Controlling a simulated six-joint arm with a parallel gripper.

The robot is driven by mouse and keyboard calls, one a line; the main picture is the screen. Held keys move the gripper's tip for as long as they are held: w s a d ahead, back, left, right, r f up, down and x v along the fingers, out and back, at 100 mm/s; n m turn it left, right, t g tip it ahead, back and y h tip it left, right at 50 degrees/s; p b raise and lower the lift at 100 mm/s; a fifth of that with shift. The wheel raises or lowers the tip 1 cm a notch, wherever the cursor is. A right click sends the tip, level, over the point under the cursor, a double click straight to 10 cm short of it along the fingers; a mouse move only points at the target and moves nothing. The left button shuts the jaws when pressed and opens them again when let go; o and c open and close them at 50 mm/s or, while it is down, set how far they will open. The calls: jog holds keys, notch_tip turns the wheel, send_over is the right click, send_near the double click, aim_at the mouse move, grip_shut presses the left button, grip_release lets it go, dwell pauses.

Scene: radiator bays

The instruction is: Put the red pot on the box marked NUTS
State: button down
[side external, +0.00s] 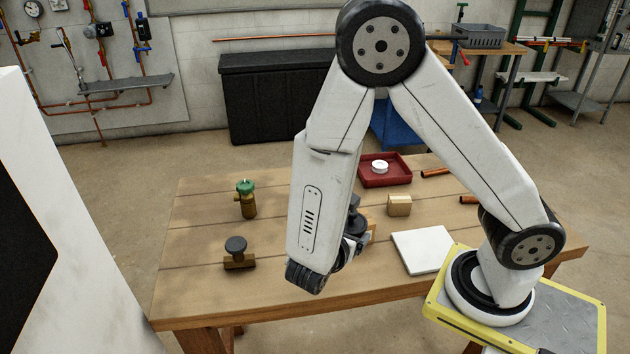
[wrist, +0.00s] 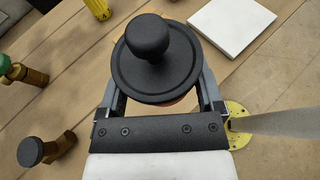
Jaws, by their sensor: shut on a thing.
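My gripper (wrist: 162,100) is shut around a round thing with a black disc top and black knob (wrist: 150,50). A brownish strip shows under its rim; its body is mostly hidden. In the side external view my gripper is mostly behind my arm, with a dark part (side external: 356,217) showing past it. I see no clearly red pot. No NUTS marking can be read. A small plain tan box (side external: 399,205) stands on the table, and I cannot tell whether it is the marked one.
A white square plate (side external: 422,250) lies right of my gripper. A green-topped brass valve (side external: 247,200) and a black-knobbed brown piece (side external: 238,254) stand left. A red tray (side external: 372,183) with a white ring is at the back. A yellow cylinder (wrist: 98,8) shows at the wrist view's top.

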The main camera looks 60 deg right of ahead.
jog(key=shift+w+d+r, duration=0.15)
jog(key=shift+w+d, duration=0.25)
jog(key=shift+d, duration=0.2)
notch_tip(320, 180, up, 2)
jog(key=n+t, duration=0.1)
send_over(371, 224)
jog(key=w+a, duration=0.2)
jog(key=w, duration=0.2)
jog(key=shift+w, duration=0.15)
jog(key=shift+a, duration=0.1)
jog(key=shift+f, duration=2.2)
jog(key=shift+f, duration=0.1)
jog(key=shift+f, duration=1.7)
jog(key=shift+f, duration=0.15)
grip_release()
